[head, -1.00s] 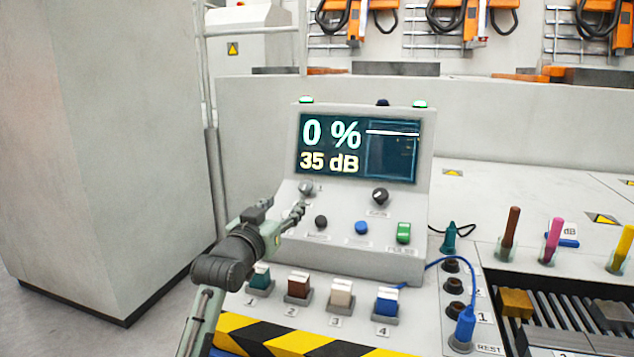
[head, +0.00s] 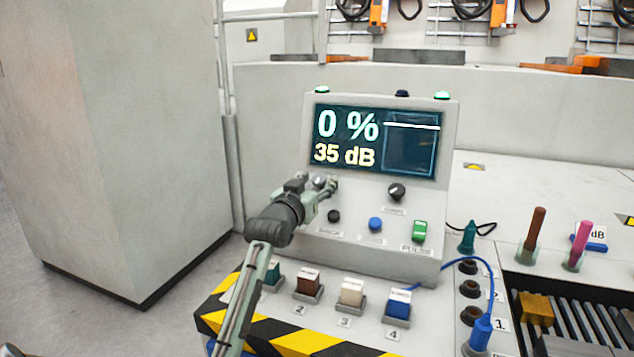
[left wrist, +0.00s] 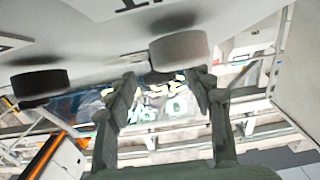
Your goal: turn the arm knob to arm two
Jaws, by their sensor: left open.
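The console (head: 372,225) has a grey knob (head: 318,181) at the upper left of its sloping panel, partly hidden by my left gripper. I take it for the arm knob, but its label cannot be read. My left gripper (head: 327,187) is open at this knob, with its fingers pointing to the panel. In the left wrist view the grey knob (left wrist: 180,50) shows just above the gap between the open fingertips (left wrist: 162,85). Whether the fingers touch it, I cannot tell. My right gripper is not in view.
A black knob (head: 397,192), a small black knob (head: 334,216), a blue button (head: 375,224) and a green switch (head: 420,231) share the panel. The screen (head: 374,140) reads 0 % and 35 dB. Coloured blocks (head: 351,292) stand in front. A tall grey cabinet (head: 120,150) stands left.

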